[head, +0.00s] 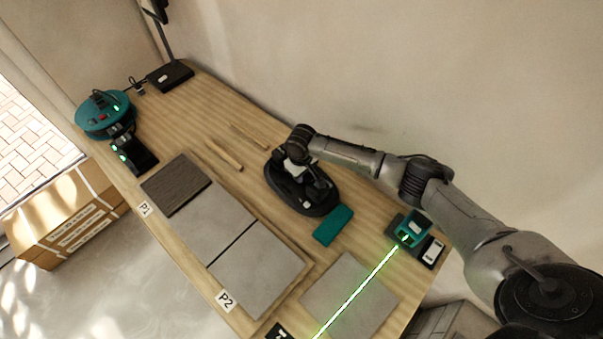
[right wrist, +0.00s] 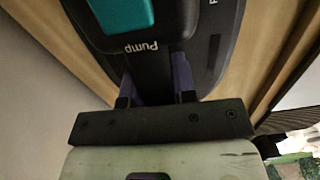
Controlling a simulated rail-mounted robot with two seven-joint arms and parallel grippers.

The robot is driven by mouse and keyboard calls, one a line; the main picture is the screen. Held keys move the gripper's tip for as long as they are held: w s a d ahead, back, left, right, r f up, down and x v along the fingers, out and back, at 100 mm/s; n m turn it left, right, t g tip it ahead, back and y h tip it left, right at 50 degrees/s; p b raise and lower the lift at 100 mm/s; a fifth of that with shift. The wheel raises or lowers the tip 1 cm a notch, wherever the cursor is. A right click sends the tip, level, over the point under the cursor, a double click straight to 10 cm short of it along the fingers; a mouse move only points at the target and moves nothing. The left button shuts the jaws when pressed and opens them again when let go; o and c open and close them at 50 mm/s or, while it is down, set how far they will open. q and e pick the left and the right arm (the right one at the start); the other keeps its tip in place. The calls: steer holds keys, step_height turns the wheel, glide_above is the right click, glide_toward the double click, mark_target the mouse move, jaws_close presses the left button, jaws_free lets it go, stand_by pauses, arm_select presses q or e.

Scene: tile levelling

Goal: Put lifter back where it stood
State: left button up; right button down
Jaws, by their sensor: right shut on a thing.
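The lifter (head: 322,207) is a black oval device near the back of the wooden table, in the middle of the head view. My right gripper (head: 302,172) reaches down over it from the right and is shut on it. In the right wrist view the lifter's black body (right wrist: 105,42) carries a teal block and the word "Pump", and the fingers (right wrist: 181,80) point into it. What lies between the fingertips is mostly hidden. The lifter seems to be at table height; I cannot tell whether it touches the wood. My left gripper is not in view.
Grey tiles (head: 258,268) and a dark tile (head: 175,184) lie along the front. Another tile (head: 350,296) carries a green line from the teal laser (head: 412,230). A teal pad (head: 333,225) lies close to the lifter. Wooden sticks (head: 224,154) lie left; a teal round device (head: 103,118) stands far left.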

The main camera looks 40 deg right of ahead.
steer(key=shift+f, duration=0.15)
steer(key=shift+f, duration=0.15)
stand_by(0.6)
steer(key=c, duration=1)
jaws_free()
steer(key=shift+c, duration=0.2)
steer(key=shift+o, duration=0.9)
steer(key=shift+f, duration=0.1)
step_height(320, 180, up, 14)
steer(key=shift+p, duration=1.2)
steer(key=shift+w+n, duration=0.1)
steer(key=shift+n, duration=0.2)
